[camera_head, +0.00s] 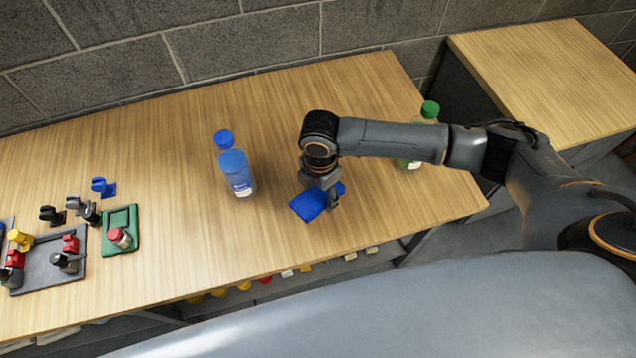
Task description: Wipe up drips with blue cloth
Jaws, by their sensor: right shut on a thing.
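A blue cloth (308,204), folded into a small pad, is at the front middle of the wooden table (260,110). My right gripper (327,196) points down and is shut on the cloth. I cannot tell whether the cloth touches the table top or is just above it. The gripper hides part of the cloth. No drips can be made out on the table. My left gripper is not in view.
A blue bottle (235,171) stands left of the cloth. A green-capped bottle (429,112) stands behind my right arm. Trays at left, one grey (40,262) and one green (122,215), hold small parts. Table between bottle and trays is clear.

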